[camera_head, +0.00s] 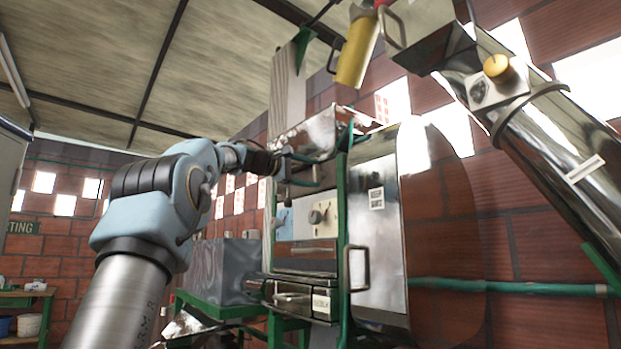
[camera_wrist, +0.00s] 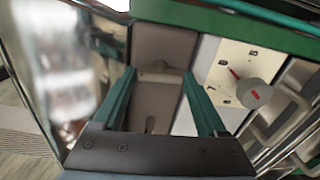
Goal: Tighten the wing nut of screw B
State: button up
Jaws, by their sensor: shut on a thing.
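In the head view my gripper (camera_head: 287,163) is at the upper left part of the metal machine (camera_head: 376,225), below its hopper. In the wrist view its two green fingers (camera_wrist: 159,73) stand on both sides of a grey-brown piece (camera_wrist: 158,104) with a small rounded bump near the fingertips. The gripper is shut on this piece. I cannot tell from its shape whether it is the wing nut of screw B. No label for screw B can be read, and the contact at the fingertips is partly hidden.
A white panel with a dial knob (camera_wrist: 254,92) is right of the fingers; the knob panel also shows in the head view (camera_head: 318,216). A green frame bar (camera_wrist: 235,30) crosses above. A shiny sloping tube (camera_head: 560,150) and a yellow cylinder (camera_head: 356,52) are at the upper right.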

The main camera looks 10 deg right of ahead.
jog(key=shift+m, duration=0.6)
jog(key=o, duration=1.3)
jog(key=b+v, duration=0.4)
jog(key=v, duration=0.7)
jog(key=shift+b, duration=0.35)
jog(key=shift+d, duration=0.1)
